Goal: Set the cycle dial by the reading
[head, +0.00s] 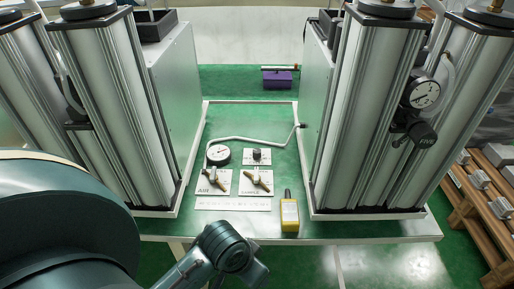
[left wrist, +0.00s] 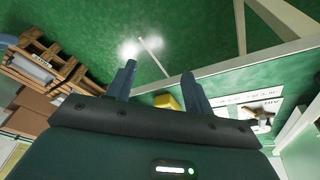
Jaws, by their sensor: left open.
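A small plate with a black knob (head: 257,155), which looks like the dial, lies on the green bench between the columns. A round gauge (head: 218,154) sits left of it; its reading is too small to tell. My left gripper (left wrist: 158,72) is open and empty in the left wrist view, its fingers apart. In the head view my left arm reaches to the bench's front edge, and its fingers cannot be made out. The gripper is apart from the knob. My right gripper is not in view.
Two lever valves (head: 212,182) (head: 256,182) sit before the knob, with a white marked strip (head: 232,204) in front. A yellow handheld device (head: 289,214) stands to their right. Tall columns (head: 368,110) flank both sides; the right one carries another gauge (head: 424,93). A purple box (head: 277,80) is behind.

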